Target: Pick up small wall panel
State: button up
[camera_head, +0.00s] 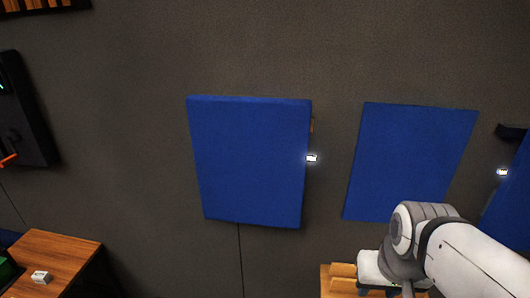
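Several blue panels are on the dark grey wall. The middle blue panel (250,160) stands out a little from the wall, with its top edge showing and a small brown piece (311,125) behind its right edge. A second blue panel (412,160) to its right looks flat against the wall. A third blue panel (513,195) is cut off by the right edge. I cannot tell which one is the small wall panel. My arm reaches in from the lower right, below the second panel and apart from the middle one. My gripper's fingers do not show.
Small glowing white markers (311,158) show by the middle and right panels. A wooden piece (340,278) is at the bottom by my arm. A wooden table (62,252) with a small white box (41,277) is lower left. A black wall device (28,110) hangs at left.

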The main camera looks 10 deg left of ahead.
aim_at(251, 153)
jog(key=z, duration=2)
jog(key=k, duration=1.65)
jog(key=u, duration=1.45)
jog(key=i, duration=1.3)
jog(key=z, duration=0.05)
